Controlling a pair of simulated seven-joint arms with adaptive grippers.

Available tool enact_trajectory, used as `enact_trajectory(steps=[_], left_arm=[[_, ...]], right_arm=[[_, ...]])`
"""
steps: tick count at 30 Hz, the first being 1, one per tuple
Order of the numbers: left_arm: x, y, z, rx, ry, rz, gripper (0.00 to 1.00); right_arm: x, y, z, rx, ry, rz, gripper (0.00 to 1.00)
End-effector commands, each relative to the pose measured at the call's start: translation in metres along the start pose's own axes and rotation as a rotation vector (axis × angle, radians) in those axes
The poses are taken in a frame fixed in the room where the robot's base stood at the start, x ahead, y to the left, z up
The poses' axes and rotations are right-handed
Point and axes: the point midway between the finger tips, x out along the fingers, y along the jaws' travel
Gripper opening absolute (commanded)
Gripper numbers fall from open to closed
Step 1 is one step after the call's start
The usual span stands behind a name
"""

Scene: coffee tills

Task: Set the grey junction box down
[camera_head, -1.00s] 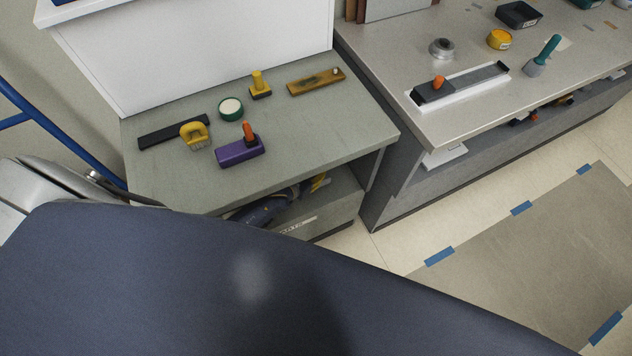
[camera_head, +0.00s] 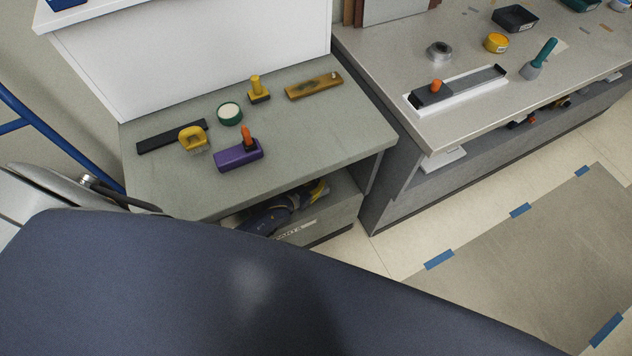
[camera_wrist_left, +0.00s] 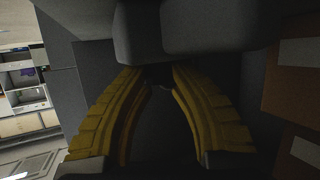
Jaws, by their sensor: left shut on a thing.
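My left gripper (camera_head: 317,191) shows in part under the near counter's front edge, with its yellow fingers at the mouth of the low compartment. In the left wrist view its two yellow fingers (camera_wrist_left: 158,78) close together at their tips on a dark grey blocky thing, which I take to be the grey junction box (camera_wrist_left: 205,30). The view is dim, so the box's outline and exact seat between the tips are hard to tell. The box cannot be made out in the head view. My right gripper is not in view.
The compartment bears a partly hidden label (camera_head: 292,231). Brown boxes (camera_wrist_left: 295,85) stand at the right of the left wrist view. The near counter (camera_head: 310,130) holds a purple block (camera_head: 238,156) and several tools. My dark blue arm link covers the lower head view.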

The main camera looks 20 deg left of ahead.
Motion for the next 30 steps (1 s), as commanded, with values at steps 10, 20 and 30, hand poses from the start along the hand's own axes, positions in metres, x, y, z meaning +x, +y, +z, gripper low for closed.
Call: enact_trajectory(steps=[10, 20, 30], left_arm=[[0.001, 0.0, 0.003, 0.0, 0.0, 0.0, 0.24], [0.001, 0.0, 0.003, 0.0, -0.001, 0.0, 0.45], [-0.01, -0.001, 0.001, 0.0, -0.001, -0.001, 0.45]], right_arm=[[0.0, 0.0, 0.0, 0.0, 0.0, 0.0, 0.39], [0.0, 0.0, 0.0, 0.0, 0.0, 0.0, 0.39], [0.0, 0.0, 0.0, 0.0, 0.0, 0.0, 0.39]])
